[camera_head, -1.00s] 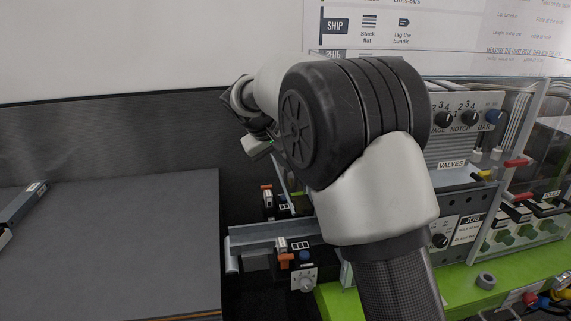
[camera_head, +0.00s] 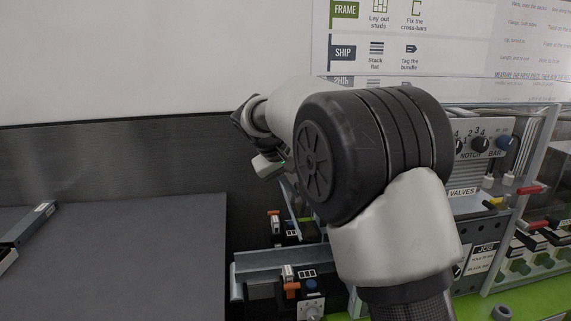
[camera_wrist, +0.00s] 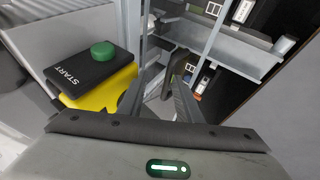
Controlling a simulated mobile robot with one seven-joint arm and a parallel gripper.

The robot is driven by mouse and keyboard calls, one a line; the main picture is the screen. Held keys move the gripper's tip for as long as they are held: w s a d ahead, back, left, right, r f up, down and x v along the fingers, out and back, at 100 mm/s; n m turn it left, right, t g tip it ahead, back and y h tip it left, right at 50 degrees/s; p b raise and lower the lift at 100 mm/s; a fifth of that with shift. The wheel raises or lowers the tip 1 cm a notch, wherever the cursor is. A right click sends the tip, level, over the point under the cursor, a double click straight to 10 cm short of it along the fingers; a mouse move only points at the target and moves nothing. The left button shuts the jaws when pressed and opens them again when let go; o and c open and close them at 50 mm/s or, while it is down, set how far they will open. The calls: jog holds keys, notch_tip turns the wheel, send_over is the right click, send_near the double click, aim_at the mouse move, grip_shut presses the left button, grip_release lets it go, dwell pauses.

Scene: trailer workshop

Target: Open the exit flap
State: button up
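I cannot pick out the exit flap with certainty in either view. In the wrist view my gripper (camera_wrist: 160,95) points into a metal frame, its two dark fingers apart with a grey surface showing between them. A dark bent bar (camera_wrist: 178,70) shows close to the fingertips; I cannot tell whether they touch it. In the head view my arm hides the fingers. A grey metal channel (camera_head: 275,262) sticks out at the machine's left side, and a similar one shows at the upper right of the wrist view (camera_wrist: 235,58).
A yellow box with a green START button (camera_wrist: 104,51) stands close left of my fingers. Control panels with knobs (camera_head: 480,146) and a VALVES label are behind my arm. A dark table (camera_head: 130,260) lies at left, mostly bare. A wall chart (camera_head: 430,40) hangs behind.

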jog(key=v, duration=1.5)
jog(key=shift+s+d+f, duration=0.1)
jog(key=shift+f, duration=0.05)
jog(key=s+d+m+y, duration=0.1)
jog(key=s+d+y, duration=0.1)
jog(key=s+d, duration=1)
jog(key=s+d+f+m+y, duration=0.1)
jog(key=s+d+f, duration=0.1)
jog(key=s+f, duration=0.4)
jog(key=s+d+f+m+y, duration=0.1)
jog(key=s+d+f, duration=0.2)
jog(key=s, duration=0.9)
notch_tip(320, 180, down, 3)
jog(key=shift+s+f+y, duration=0.1)
jog(key=shift+s+y, duration=0.1)
jog(key=shift+y, duration=0.2)
jog(key=shift+d, duration=0.2)
